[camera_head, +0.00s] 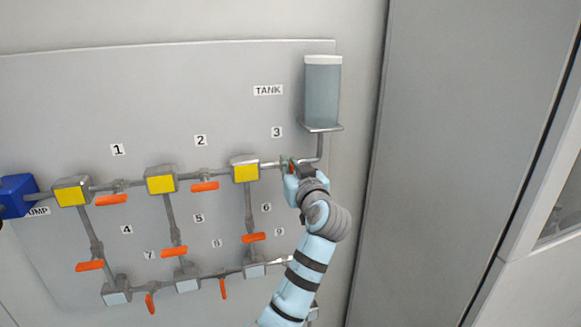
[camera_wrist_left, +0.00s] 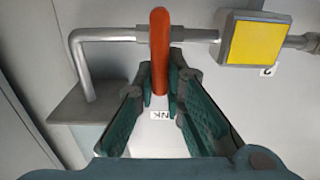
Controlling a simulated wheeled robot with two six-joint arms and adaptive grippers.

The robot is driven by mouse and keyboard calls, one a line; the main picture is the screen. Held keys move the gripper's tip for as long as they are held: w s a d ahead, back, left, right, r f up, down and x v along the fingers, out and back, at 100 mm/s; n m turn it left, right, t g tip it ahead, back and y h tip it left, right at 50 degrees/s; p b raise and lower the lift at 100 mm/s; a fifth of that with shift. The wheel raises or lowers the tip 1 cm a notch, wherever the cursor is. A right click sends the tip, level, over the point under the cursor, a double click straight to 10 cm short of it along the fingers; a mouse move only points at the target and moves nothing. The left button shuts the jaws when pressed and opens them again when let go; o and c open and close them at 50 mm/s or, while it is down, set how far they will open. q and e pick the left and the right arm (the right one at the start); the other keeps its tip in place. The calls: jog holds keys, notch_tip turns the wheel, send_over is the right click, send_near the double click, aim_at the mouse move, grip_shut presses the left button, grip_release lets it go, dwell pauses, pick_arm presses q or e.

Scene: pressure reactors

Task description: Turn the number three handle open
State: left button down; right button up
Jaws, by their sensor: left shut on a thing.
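The number three handle (camera_wrist_left: 158,55) is orange and sits on the pipe between a yellow-faced block (camera_wrist_left: 257,40) and the pipe elbow. In the left wrist view it appears to stand across the pipe. My left gripper (camera_wrist_left: 160,85) is shut on it, with a dark green finger on each side. In the head view my left gripper (camera_head: 291,170) reaches the pipe just below the label 3 (camera_head: 276,132) and hides most of the handle. My right gripper is not in view.
A grey tank (camera_head: 322,92) stands on a bracket above the gripper. Other orange handles, such as those below labels 1 (camera_head: 112,199) and 2 (camera_head: 205,186), sit on pipes to the left. A blue pump (camera_head: 18,195) is at far left.

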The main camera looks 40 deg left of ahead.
pick_arm(q)
jog(key=shift+f+n+b, duration=0.2)
jog(key=shift+n+b, duration=0.2)
jog(key=shift+b, duration=0.2)
jog(key=n+b, duration=0.4)
jog(key=b, duration=0.1)
jog(key=s+a+f+n+b, duration=0.1)
jog(key=n+b, duration=0.4)
jog(key=b, duration=0.1)
jog(key=s+f+n+b, duration=0.1)
jog(key=n+b, duration=0.3)
jog(key=b, duration=0.1)
jog(key=shift+a+n+b, duration=0.2)
jog(key=shift+n+b, duration=0.1)
jog(key=shift+n, duration=0.1)
jog(key=shift+f+n+b, duration=0.1)
jog(key=shift+n+b, duration=1.2)
jog(key=shift+n, duration=0.3)
jog(key=c, duration=1.7)
grip_release()
jog(key=shift+w, duration=0.1)
jog(key=shift+o, duration=0.2)
jog(key=v, duration=1.2)
